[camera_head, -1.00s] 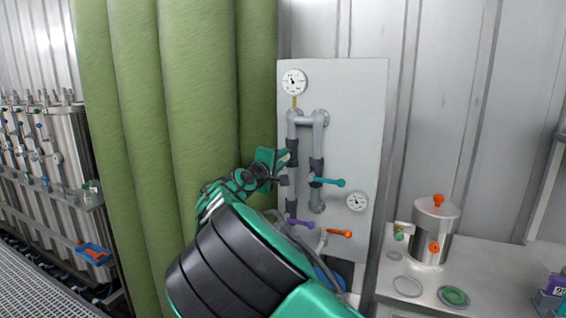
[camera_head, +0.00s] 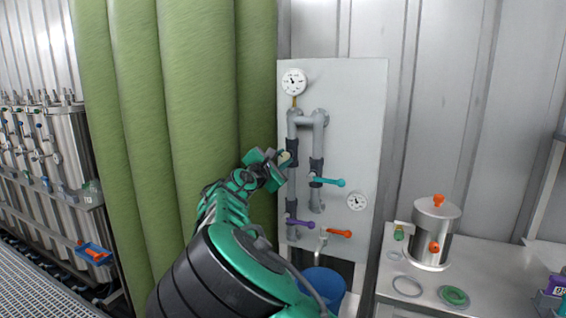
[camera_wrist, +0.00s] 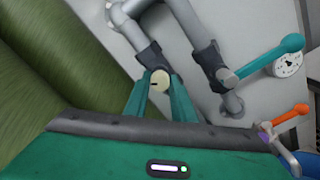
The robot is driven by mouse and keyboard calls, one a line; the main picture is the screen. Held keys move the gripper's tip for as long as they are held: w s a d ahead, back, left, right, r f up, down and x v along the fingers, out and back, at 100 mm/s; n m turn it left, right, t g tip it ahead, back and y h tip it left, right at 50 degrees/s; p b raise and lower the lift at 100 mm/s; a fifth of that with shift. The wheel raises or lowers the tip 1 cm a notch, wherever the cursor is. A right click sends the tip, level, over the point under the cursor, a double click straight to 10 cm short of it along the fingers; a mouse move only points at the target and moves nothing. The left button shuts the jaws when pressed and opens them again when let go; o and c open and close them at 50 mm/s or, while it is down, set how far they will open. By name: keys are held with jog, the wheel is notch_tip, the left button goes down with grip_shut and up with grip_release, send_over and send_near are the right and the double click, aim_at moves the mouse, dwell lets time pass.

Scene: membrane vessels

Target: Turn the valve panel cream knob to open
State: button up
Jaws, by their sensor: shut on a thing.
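The cream knob (camera_wrist: 160,80) shows in the wrist view as a round cream end between my two green fingertips. In the head view the cream knob (camera_head: 284,157) is a small pale spot at the left pipe of the valve panel (camera_head: 350,120). My gripper (camera_wrist: 161,88) is shut on the knob; in the head view my gripper (camera_head: 279,160) reaches it from the left. A dark mark shows on the knob's face. The knob's stem is hidden behind the fingers.
A teal lever (camera_head: 328,181) sits just right of the knob, with a purple lever (camera_head: 300,222) and an orange lever (camera_head: 338,233) below. Green hanging sheets (camera_head: 190,110) stand close on the left. A blue bucket (camera_head: 325,283) is under the panel.

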jog(key=n, duration=0.4)
jog(key=f+n, duration=0.1)
jog(key=n, duration=0.1)
jog(key=shift+a+n, duration=0.25)
jog(key=shift+n, duration=0.05)
dwell(0.4)
jog(key=o, duration=1.1)
jog(key=shift+c, duration=0.2)
jog(key=shift+d+r, duration=0.15)
jog(key=shift+r, duration=0.1)
jog(key=shift+s, duration=0.15)
jog(key=v, duration=1)
jog(key=shift+s, duration=0.2)
jog(key=shift+a, duration=0.25)
